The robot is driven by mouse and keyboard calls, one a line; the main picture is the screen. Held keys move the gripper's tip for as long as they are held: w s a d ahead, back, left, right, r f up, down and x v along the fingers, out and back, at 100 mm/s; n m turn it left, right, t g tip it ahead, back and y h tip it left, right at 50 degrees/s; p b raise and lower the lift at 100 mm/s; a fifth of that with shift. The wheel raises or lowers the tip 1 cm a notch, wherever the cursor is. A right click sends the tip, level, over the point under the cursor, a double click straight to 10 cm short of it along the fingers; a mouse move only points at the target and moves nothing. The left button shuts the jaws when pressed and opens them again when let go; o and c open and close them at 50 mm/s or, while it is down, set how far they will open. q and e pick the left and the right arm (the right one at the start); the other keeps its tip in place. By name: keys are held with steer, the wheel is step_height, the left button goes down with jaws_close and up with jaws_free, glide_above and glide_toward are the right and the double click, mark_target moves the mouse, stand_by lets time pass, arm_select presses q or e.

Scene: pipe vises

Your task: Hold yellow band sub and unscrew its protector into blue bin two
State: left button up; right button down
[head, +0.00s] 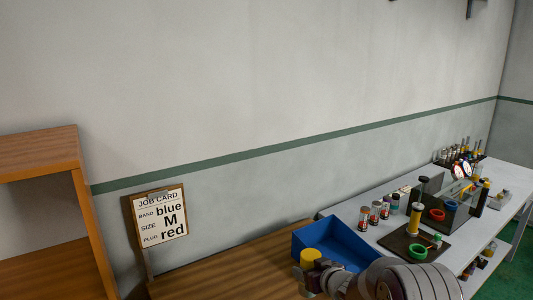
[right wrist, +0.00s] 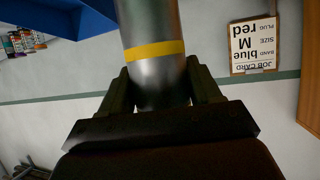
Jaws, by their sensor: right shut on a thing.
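My right gripper (right wrist: 160,88) is shut on the yellow band sub (right wrist: 150,25), a grey metal cylinder with a yellow band around it. The sub lies between the two fingers, and its far end runs out of the top of the right wrist view. In the head view my right gripper (head: 312,280) is low in the picture, with a yellow cylindrical part (head: 311,257) at it; I cannot tell whether this is the protector. A blue bin (head: 345,240) stands just behind and right of it. It also shows in the wrist view (right wrist: 65,18). My left gripper is not in view.
A job card (head: 160,216) reading blue, M, red stands left by the wall. A wooden bench top (head: 225,270) and wooden shelf (head: 85,225) are at left. The grey table (head: 350,212) at right carries several small bottles (head: 375,212) and a dark tray (head: 400,240) with coloured rings.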

steer(key=shift+s+r+n, duration=0.15)
steer(key=shift+s+r, duration=0.1)
steer(key=shift+r, duration=0.3)
steer(key=shift+s+r+n, duration=0.15)
steer(key=shift+s+r, duration=0.05)
steer(key=shift+r, duration=0.35)
steer(key=f, duration=0.2)
steer(key=s+f, duration=0.1)
steer(key=f, duration=0.1)
steer(key=shift+s+a+b, duration=0.1)
steer(key=shift+a+b, duration=0.2)
steer(key=shift+b, duration=0.1)
arm_select(q)
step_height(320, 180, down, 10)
steer(key=b, duration=0.9)
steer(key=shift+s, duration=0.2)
arm_select(e)
steer(key=s+d+f+m+h, duration=0.2)
steer(key=s+d+f, duration=0.2)
steer(key=s+f, duration=0.5)
steer(key=s+d+f+m+t+h, duration=0.1)
steer(key=s+d+f+m+h, duration=0.2)
steer(key=s+f, duration=0.7)
step_height(320, 180, down, 5)
steer(key=shift+d+f, duration=0.2)
steer(key=shift+d, duration=0.25)
